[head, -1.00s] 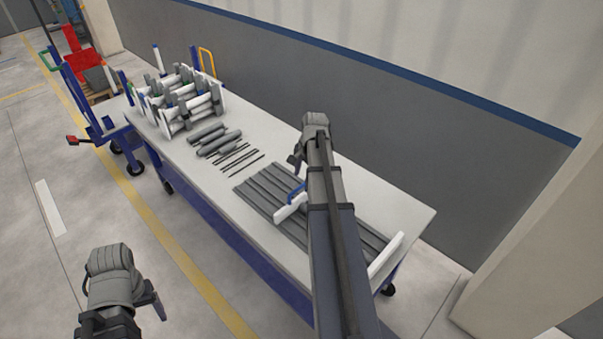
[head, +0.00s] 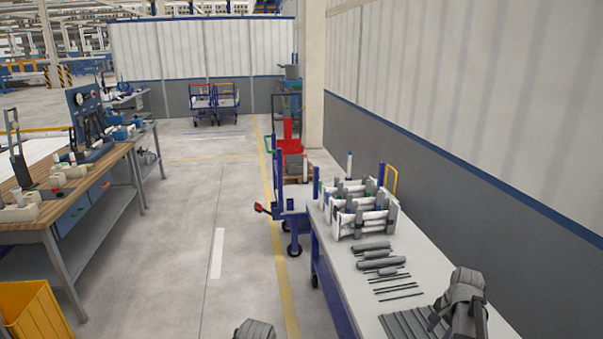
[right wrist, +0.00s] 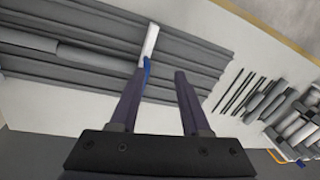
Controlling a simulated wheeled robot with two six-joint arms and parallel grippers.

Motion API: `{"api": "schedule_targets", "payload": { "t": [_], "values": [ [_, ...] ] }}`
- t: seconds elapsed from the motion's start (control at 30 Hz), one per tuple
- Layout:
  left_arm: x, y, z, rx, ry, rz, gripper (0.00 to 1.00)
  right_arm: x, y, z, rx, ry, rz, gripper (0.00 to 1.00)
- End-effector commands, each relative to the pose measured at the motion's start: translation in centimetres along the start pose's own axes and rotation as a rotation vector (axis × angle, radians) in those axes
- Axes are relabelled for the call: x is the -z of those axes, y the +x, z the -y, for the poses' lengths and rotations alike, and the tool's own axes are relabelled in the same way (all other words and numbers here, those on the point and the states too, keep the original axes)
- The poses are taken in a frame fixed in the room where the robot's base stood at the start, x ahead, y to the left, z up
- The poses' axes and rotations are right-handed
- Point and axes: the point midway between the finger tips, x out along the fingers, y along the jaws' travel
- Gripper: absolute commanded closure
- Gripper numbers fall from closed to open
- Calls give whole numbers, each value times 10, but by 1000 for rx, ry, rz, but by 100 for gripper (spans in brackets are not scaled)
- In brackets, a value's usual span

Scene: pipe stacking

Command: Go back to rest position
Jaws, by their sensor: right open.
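My right gripper (right wrist: 162,76) is open, with nothing between its fingertips. In the right wrist view it is above long grey pipes (right wrist: 90,32) lying side by side on the white table. A white piece (right wrist: 150,42) with a blue part (right wrist: 147,68) lies across the pipes, near the left fingertip. In the head view my right wrist hangs over the table's near end, where the grey pipes (head: 408,326) show in part. Only the top of my left wrist shows at the bottom edge; its fingers are hidden.
White-and-grey racks (head: 362,212) stand at the table's (head: 345,282) far end, with short grey pipes (head: 380,262) and thin rods (head: 398,287) nearer. A blue cart (head: 290,215) stands beyond. A workbench (head: 75,205) and yellow bin (head: 35,318) are left. The floor between is clear.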

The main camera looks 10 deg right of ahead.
Motion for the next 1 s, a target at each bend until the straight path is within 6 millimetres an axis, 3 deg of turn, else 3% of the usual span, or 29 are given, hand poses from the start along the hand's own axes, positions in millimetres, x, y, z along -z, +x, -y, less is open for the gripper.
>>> {"api": "schedule_targets", "payload": {
  "t": [0.03,0.2,0.33,0.5,0.7,0.83,1.0],
  "values": [
    [0,0,0,0,0,0,28,-37,2,12,-15,-107,9,53],
    [0,0,0,0,0,0,28,-143,6,41,-68,-477,39,53],
    [0,0,0,0,0,0,28,-219,6,47,-108,-756,59,53],
    [0,0,0,0,0,0,28,-307,2,37,-158,-1108,82,53],
    [0,0,0,0,0,0,28,-376,-3,16,-202,-1422,100,53],
    [0,0,0,0,0,0,28,-398,-5,8,-219,-1532,105,53],
    [0,0,0,0,0,0,28,-406,-6,4,-227,-1580,107,53]
  ]
}}
